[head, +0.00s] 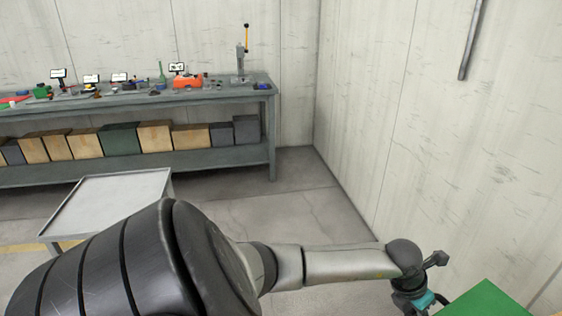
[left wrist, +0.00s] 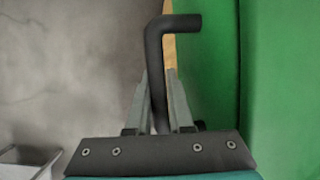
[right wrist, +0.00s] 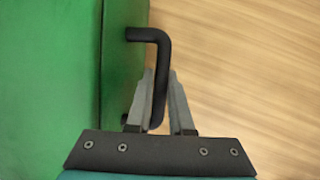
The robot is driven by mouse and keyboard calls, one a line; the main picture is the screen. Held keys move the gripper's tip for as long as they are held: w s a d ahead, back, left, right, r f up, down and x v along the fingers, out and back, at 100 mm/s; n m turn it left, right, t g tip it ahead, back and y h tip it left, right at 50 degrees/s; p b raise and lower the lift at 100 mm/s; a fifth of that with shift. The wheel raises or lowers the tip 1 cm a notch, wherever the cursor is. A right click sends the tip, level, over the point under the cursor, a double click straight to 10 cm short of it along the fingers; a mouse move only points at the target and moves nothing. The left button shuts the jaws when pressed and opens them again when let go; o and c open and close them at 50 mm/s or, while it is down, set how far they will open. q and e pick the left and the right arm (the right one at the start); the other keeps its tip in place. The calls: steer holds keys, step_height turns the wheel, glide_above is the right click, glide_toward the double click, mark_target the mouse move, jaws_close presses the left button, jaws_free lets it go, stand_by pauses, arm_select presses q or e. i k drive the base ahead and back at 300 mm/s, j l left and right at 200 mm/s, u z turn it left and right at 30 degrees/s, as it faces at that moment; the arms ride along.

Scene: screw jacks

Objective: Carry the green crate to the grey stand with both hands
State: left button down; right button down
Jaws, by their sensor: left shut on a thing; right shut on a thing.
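The green crate (head: 490,302) shows only in part at the lower right of the head view. Its green wall fills the right of the left wrist view (left wrist: 210,85) and the left of the right wrist view (right wrist: 125,90). My left gripper (left wrist: 160,88) is shut on the crate's black bent handle (left wrist: 180,22). My right gripper (right wrist: 160,78) is shut on the opposite black handle (right wrist: 146,34); it is outside the head view. The grey stand (head: 110,200), a low table with a raised rim, is at the left of the head view, partly hidden by my arm.
A wooden surface (right wrist: 250,80) lies below the right handle. A long grey workbench (head: 225,98) with tools on top and boxes on its shelf stands along the back wall. A pale wall (head: 430,120) closes off the right. Bare floor (head: 260,210) lies between stand and wall.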

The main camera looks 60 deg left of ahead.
mark_target(114, 198)
steer(key=u, duration=2.3)
steer(key=i+j+u, duration=0.25)
steer(key=i+j, duration=1.45)
steer(key=j, duration=0.2)
steer(key=i+j, duration=0.6)
steer(key=j, duration=0.15)
